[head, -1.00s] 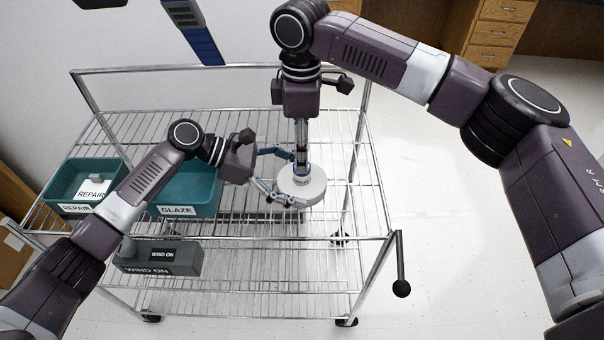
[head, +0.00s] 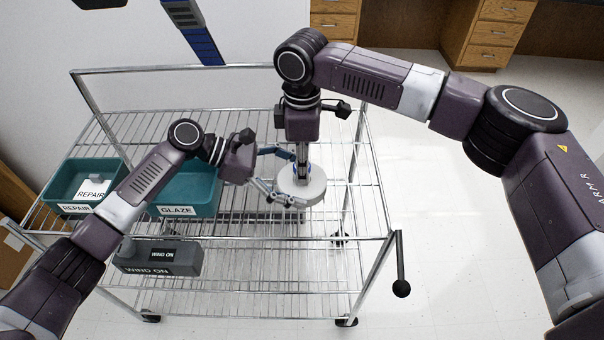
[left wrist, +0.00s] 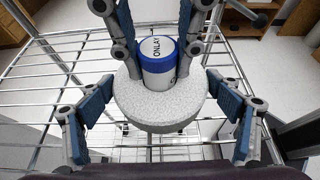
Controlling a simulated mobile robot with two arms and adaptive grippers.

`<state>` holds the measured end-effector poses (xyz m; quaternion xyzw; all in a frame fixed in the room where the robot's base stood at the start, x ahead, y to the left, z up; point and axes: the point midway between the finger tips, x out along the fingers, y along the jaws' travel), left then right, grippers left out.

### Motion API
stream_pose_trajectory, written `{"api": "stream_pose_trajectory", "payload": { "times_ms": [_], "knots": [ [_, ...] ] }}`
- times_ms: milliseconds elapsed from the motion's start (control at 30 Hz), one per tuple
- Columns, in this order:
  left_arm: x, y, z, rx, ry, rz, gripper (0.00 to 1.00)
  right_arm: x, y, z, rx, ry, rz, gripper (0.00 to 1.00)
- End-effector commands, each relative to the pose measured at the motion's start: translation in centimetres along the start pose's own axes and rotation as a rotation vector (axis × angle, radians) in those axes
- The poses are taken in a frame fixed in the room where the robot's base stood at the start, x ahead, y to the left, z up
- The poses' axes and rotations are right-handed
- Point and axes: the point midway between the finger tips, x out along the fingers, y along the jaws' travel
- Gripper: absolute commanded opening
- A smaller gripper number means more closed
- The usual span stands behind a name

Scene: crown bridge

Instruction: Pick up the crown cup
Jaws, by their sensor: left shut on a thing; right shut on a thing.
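A small white cup with a blue band (left wrist: 157,62) stands on a round, speckled pale grey disc (left wrist: 158,112) in the left wrist view. Its top label reads "ONLAY"; I see no "crown" lettering. My right gripper (head: 302,158) points straight down from above, its fingers on either side of the cup, shut on it. My left gripper (head: 282,178) reaches in from the left, its blue-padded fingers on opposite sides of the disc, shut on it. In the head view the disc (head: 314,192) shows over the wire rack, and the cup is mostly hidden by the right gripper.
A wire rack cart (head: 250,240) fills the middle. The rack right of the disc is clear.

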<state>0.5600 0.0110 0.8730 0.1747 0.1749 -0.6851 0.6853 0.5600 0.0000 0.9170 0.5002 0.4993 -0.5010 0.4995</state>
Motion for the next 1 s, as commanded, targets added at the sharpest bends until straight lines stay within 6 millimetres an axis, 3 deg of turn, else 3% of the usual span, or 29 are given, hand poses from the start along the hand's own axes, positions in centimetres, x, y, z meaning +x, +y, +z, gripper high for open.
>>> {"api": "stream_pose_trajectory", "payload": {
  "times_ms": [367, 800, 1000],
  "knots": [
    [0.1, 0.0, 0.1, 0.001, -0.001, -0.001, 0.7, -0.7, 0.1, -0.1, 0.0, 0.003, 0.002, 0.04],
    [0.0, 0.0, 0.0, 0.0, 0.0, -0.001, 0.7, -8.6, 0.0, -0.1, -0.001, 0.002, 0.002, 0.04],
    [0.0, 0.0, 0.0, 0.0, 0.0, 0.0, 0.7, -10.0, 0.0, -0.1, -0.001, 0.001, 0.0, 0.04]
  ]
}}
